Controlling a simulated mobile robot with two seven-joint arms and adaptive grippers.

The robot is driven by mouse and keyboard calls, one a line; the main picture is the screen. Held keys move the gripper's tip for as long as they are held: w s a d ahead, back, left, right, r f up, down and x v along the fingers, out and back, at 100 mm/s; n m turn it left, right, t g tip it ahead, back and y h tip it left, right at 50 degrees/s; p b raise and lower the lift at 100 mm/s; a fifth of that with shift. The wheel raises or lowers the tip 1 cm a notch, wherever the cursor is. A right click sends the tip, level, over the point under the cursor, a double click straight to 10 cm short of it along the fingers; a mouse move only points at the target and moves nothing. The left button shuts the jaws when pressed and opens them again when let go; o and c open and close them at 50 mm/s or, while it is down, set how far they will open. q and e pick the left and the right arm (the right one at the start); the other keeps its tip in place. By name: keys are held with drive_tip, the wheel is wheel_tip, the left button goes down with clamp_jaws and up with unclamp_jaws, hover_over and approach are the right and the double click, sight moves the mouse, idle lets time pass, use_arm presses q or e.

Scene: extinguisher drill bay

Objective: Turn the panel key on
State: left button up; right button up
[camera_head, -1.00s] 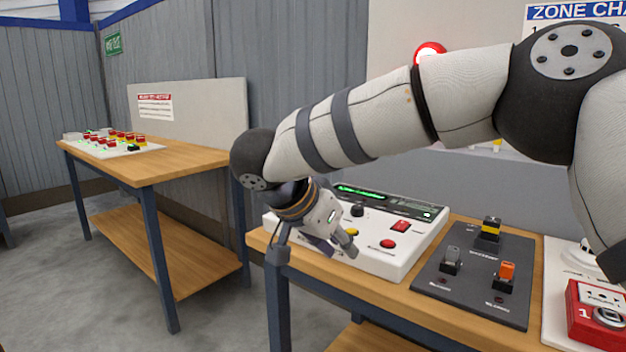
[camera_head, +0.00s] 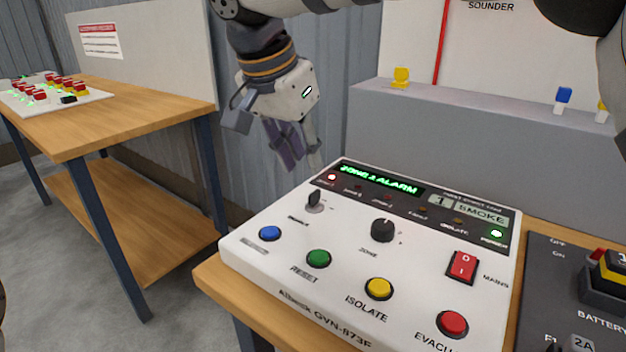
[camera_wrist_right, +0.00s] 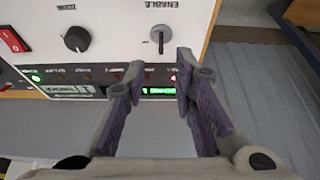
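The white alarm panel (camera_head: 400,290) stands on the wooden bench. Its key (camera_head: 314,200), a dark grip in a round metal lock, is at the panel's upper left, above the blue button. In the right wrist view the key (camera_wrist_right: 161,40) stands just beyond the fingertips, its grip in line with the panel's short side. My right gripper (camera_head: 296,165) is above and behind the panel's far left corner, apart from the key. Its purple-padded fingers (camera_wrist_right: 158,68) are open with nothing between them. My left gripper is in neither view.
The panel also carries a black zone knob (camera_head: 383,230), several coloured buttons and a red mains switch (camera_head: 462,267). The display (camera_head: 380,180) is lit green. A dark battery board (camera_head: 570,290) lies at right. A grey ledge (camera_head: 440,140) rises behind the panel.

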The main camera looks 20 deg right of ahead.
sight(315, 191)
drive_tip(key=x, duration=0.8)
drive_tip(key=shift+w+d+f, duration=0.1)
drive_tip(key=shift+w, duration=0.05)
clamp_jaws()
